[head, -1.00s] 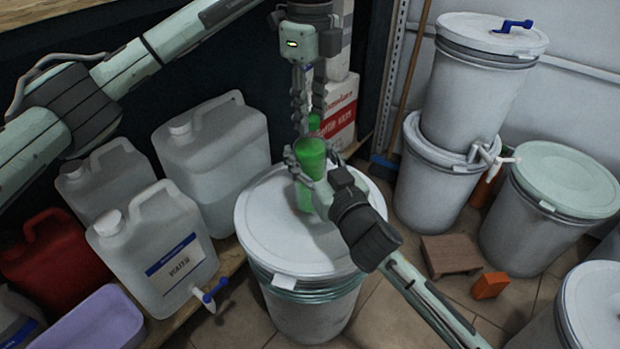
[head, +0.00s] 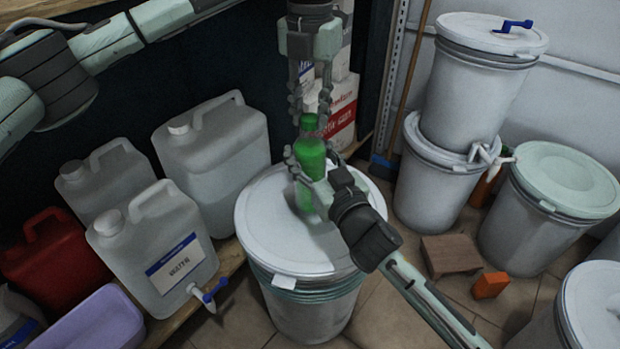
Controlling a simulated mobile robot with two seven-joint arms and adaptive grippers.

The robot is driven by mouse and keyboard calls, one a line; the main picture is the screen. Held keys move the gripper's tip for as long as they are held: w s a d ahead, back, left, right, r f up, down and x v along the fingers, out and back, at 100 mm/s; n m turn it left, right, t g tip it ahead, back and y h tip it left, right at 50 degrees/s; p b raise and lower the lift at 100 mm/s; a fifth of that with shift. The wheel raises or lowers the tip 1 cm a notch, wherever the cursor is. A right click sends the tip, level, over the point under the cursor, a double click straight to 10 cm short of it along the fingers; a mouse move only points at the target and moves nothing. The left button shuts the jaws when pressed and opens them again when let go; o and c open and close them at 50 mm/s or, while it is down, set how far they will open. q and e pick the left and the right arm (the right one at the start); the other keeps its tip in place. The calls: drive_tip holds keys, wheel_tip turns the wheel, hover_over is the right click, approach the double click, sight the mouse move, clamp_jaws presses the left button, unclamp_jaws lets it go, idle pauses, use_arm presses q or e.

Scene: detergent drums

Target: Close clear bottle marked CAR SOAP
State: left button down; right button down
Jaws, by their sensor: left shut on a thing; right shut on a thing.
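A green see-through bottle (head: 310,164) stands upright over the white lid of the drum in the middle; no lettering on it can be read. My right gripper (head: 305,174) comes in from the lower right and is shut on the bottle's body. My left gripper (head: 310,112) points straight down above the bottle and is shut on a green cap (head: 309,123). The cap lines up with the bottle's neck and looks to meet it; whether it is seated on the neck I cannot tell. The bottle's base is partly hidden by my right gripper.
The lidded drum (head: 262,215) stands under the bottle. Water canisters (head: 165,262) and a red canister (head: 50,255) are at left, with a lilac tub (head: 95,325) in front. Boxes (head: 343,105) stand behind my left gripper. Stacked drums (head: 470,90) are at right.

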use_arm(q)
drive_tip(key=shift+m, duration=0.5)
drive_tip(key=c, duration=1.2)
unclamp_jaws()
drive_tip(key=shift+r, duration=2.25)
drive_tip(key=shift+c, duration=0.3)
